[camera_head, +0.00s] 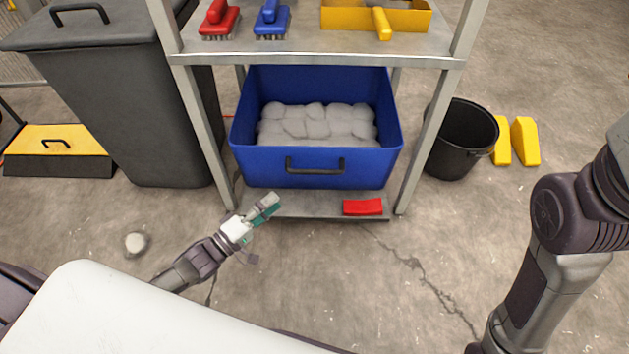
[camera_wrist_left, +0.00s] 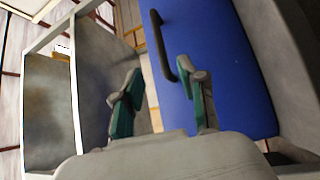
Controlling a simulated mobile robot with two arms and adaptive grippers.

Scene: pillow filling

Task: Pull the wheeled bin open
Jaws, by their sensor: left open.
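The blue bin (camera_head: 262,167) stands in the grey shelf frame, filled with pale lumpy stuffing (camera_head: 315,122). Its dark handle (camera_head: 315,164) is on the front face. No wheels can be made out. My left gripper (camera_head: 268,206) is below and left of the handle, in front of the shelf, and apart from the bin. In the left wrist view the open, empty fingers (camera_wrist_left: 162,92) point toward the blue front (camera_wrist_left: 222,65), with the handle (camera_wrist_left: 162,47) beyond the fingertips. My right arm shows at the right, but its gripper is out of view.
A red block (camera_head: 362,206) lies on the low shelf base under the bin. Brushes and a yellow tray (camera_head: 350,17) sit on the shelf above. A grey lidded bin (camera_head: 120,100) stands left, a black bucket (camera_head: 455,150) right. Floor in front is mostly clear, with a pale lump (camera_head: 136,243) at left.

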